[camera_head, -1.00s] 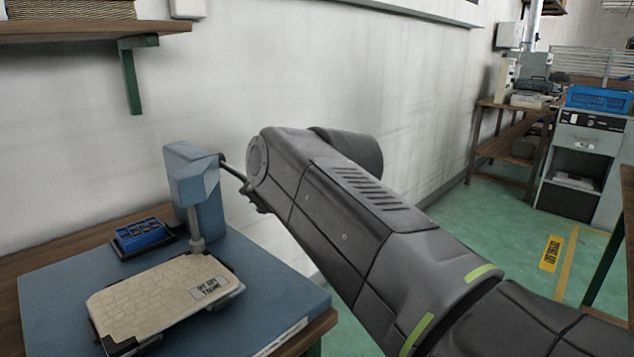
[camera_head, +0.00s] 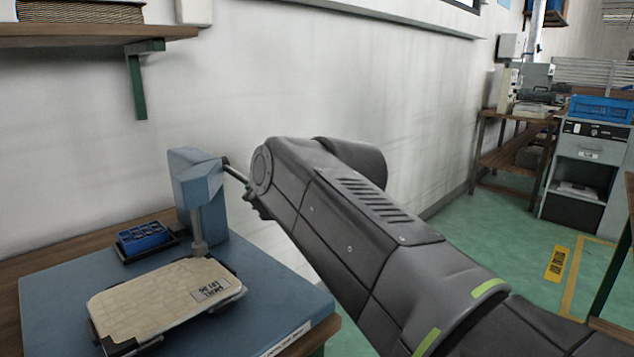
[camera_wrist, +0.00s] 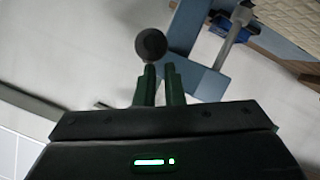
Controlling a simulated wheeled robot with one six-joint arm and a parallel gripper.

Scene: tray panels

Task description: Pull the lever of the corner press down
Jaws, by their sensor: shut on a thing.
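The corner press (camera_head: 189,184) is a blue, angular column with a grey ram (camera_head: 197,232) at the back of a blue base. Its dark lever (camera_head: 236,172) sticks out to the right and slopes down toward my arm. In the wrist view the lever's round black knob (camera_wrist: 151,44) shows just beyond my gripper (camera_wrist: 160,72). The two green fingers are close together, shut on the lever beside the knob. The press (camera_wrist: 206,62) also shows there, behind the fingers. In the head view my arm hides most of the gripper.
A cream tray panel (camera_head: 150,305) with a label lies in a dark holder on the base (camera_head: 270,300). A blue bin (camera_head: 143,237) stands behind it. A wall shelf (camera_head: 90,35) hangs above. The wall is close behind my arm. Green floor lies open to the right.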

